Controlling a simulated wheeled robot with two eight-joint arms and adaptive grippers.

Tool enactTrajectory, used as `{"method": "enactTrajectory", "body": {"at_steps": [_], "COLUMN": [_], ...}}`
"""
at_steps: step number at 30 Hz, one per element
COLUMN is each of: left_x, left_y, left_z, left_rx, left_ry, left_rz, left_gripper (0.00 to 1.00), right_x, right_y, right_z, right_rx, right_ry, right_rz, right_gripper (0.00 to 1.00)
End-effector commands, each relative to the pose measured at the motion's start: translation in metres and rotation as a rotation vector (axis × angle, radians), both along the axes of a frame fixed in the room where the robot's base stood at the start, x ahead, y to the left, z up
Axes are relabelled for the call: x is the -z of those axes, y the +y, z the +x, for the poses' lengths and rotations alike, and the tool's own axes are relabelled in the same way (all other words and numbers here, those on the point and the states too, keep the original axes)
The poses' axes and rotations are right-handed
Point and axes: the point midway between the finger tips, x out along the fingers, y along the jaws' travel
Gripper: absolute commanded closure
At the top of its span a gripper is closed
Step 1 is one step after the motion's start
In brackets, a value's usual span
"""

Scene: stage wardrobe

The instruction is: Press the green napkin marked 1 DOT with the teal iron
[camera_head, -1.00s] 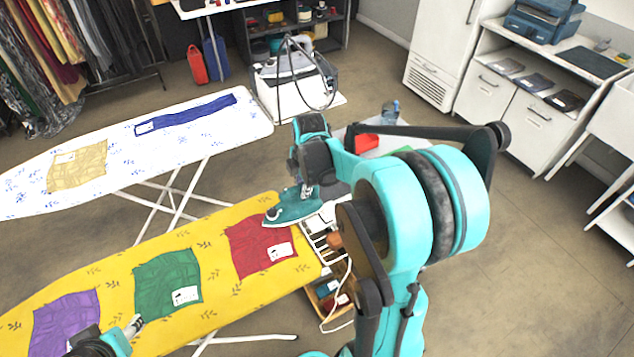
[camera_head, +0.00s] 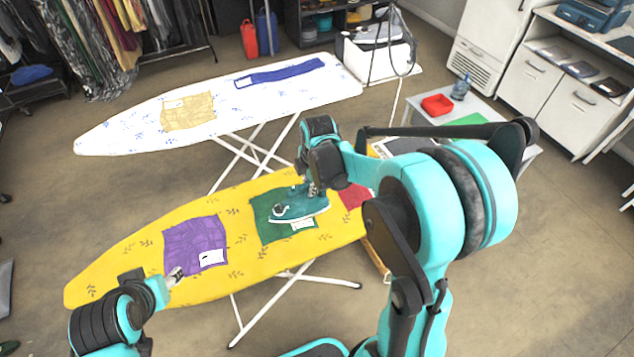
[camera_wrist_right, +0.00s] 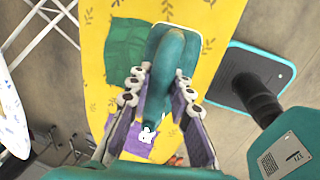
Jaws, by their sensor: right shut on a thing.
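The green napkin (camera_head: 266,227) lies on the yellow ironing board (camera_head: 120,262), partly covered by the teal iron (camera_head: 306,207). Its white tag (camera_head: 303,225) shows at the iron's lower edge; its dots are too small to read. My right gripper (camera_head: 313,188) is shut on the iron's handle. In the right wrist view the fingers flank the handle (camera_wrist_right: 156,85), and the iron overlaps one side of the green napkin (camera_wrist_right: 124,46). I cannot tell whether the soleplate touches the cloth. My left gripper (camera_head: 174,275) is at the purple napkin's (camera_head: 190,245) lower left; its opening is unclear.
A red napkin (camera_head: 354,196) lies right of the green one, partly hidden by my right arm. A white ironing board (camera_head: 120,138) behind holds a tan napkin (camera_head: 190,112) and a blue cloth (camera_head: 282,73). A low table with a red tray (camera_head: 437,105) stands right.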

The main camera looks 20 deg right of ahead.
Motion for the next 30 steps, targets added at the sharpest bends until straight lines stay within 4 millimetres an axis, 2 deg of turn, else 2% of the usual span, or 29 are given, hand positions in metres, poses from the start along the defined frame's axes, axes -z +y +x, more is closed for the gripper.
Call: {"method": "enactTrajectory", "body": {"at_steps": [8, 18, 21, 30], "left_x": [0.011, 0.043, 0.048, 0.048], "left_y": [0.000, 0.000, 0.000, 0.000], "left_z": [0.000, 0.000, 0.000, 0.000], "left_rx": [0.000, 0.000, 0.000, 0.000], "left_ry": [0.000, 0.000, 0.000, 0.000], "left_rz": [0.000, 0.000, 0.000, 0.000], "left_gripper": [0.53, 0.53, 0.53, 0.53], "right_x": [0.015, 0.057, 0.064, 0.065], "right_y": [0.002, 0.002, 0.002, 0.002], "right_z": [0.001, 0.001, 0.000, 0.000], "right_rx": [-0.002, -0.002, -0.002, -0.002], "right_ry": [0.000, 0.000, 0.000, 0.000], "right_rz": [0.000, 0.000, 0.000, 0.000], "right_gripper": [1.00, 1.00, 1.00, 1.00]}}
